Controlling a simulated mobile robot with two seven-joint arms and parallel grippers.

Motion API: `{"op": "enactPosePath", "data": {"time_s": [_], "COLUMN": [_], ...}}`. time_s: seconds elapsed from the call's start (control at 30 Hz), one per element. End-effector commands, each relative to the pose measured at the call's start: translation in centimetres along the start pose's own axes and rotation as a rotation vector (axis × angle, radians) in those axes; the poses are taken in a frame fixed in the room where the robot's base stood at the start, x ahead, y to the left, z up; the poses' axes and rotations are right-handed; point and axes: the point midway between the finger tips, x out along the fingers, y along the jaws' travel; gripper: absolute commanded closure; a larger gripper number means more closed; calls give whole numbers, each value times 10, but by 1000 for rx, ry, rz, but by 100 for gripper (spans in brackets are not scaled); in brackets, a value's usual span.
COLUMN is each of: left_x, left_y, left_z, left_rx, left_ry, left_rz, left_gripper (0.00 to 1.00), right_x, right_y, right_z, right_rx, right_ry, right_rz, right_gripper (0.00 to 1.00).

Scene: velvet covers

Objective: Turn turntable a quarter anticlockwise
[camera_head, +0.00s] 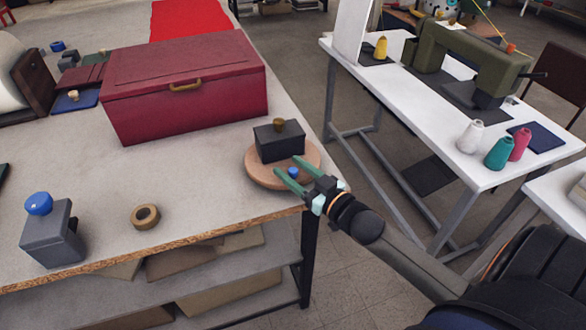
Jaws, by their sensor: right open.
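The turntable (254,171) is a round, light wooden disc near the right front corner of the table. A dark grey box (280,146) with a brown knob stands on its far part. A small blue peg (293,173) shows on the disc's near part. My right gripper (285,173) reaches in from the lower right, over the disc's near right edge. Its two green fingers are apart, with the blue peg seen between or just beside them. I cannot tell whether they touch it. My left gripper is out of view.
A large dark red box (184,85) with a brass handle stands behind and left of the turntable. A tan ring (146,216) and a grey block with a blue knob (53,232) sit toward the table's front left. A white sewing table (450,140) stands to the right across a gap.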

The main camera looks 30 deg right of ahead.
Motion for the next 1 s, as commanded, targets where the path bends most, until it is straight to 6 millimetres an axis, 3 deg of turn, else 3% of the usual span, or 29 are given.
{"op": "enactPosePath", "data": {"time_s": [0.1, 0.6, 1.0], "left_x": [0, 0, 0], "left_y": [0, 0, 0], "left_z": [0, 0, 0], "left_rx": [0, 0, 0], "left_ry": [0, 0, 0], "left_rz": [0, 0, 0], "left_gripper": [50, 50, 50], "right_x": [0, 0, 0], "right_y": [0, 0, 0], "right_z": [0, 0, 0], "right_rx": [0, 0, 0], "right_ry": [0, 0, 0], "right_rz": [0, 0, 0], "right_gripper": [44, 100, 100]}}
